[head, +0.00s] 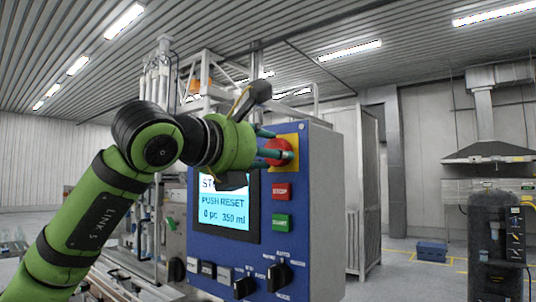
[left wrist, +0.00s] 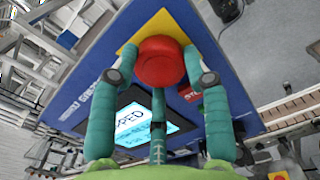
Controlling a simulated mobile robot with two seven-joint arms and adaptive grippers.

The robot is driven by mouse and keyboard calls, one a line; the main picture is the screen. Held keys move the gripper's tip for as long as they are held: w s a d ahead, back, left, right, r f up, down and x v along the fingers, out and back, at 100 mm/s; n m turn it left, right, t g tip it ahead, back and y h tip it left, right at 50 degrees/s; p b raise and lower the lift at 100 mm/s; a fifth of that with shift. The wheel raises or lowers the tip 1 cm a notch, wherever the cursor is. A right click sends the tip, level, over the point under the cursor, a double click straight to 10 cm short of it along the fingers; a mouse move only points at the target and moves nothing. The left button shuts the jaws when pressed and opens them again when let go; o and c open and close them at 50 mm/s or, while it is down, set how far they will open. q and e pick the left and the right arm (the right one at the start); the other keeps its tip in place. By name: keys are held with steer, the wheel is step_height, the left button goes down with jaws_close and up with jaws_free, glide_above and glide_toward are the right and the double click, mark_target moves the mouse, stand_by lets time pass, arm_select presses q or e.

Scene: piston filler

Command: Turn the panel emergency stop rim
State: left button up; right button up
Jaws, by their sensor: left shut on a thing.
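The red emergency stop button (head: 280,152) sits on a yellow plate (head: 293,141) at the top right of the blue control panel (head: 310,215). It shows large in the left wrist view (left wrist: 160,61). My left gripper (head: 275,146) reaches it from the left, its teal fingers on both sides of the red rim. In the left wrist view the fingers (left wrist: 160,70) flank the button and a third teal part lies below it. The left gripper is shut on the rim. Part of the button is hidden by the fingers in the head view. My right gripper is not in view.
Below the button are a red stop button (head: 282,191), a green start button (head: 282,222) and black knobs (head: 279,277). The panel screen (head: 226,205) reads "PUSH RESET" and is partly covered by my wrist. Open floor lies right of the panel, with a blue crate (head: 431,251).

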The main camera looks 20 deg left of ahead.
arm_select(q)
steer(key=shift+m, duration=1.4)
steer(key=o, duration=1.1)
steer(key=shift+o, duration=0.3)
steer(key=shift+w, duration=0.1)
steer(key=v, duration=1.2)
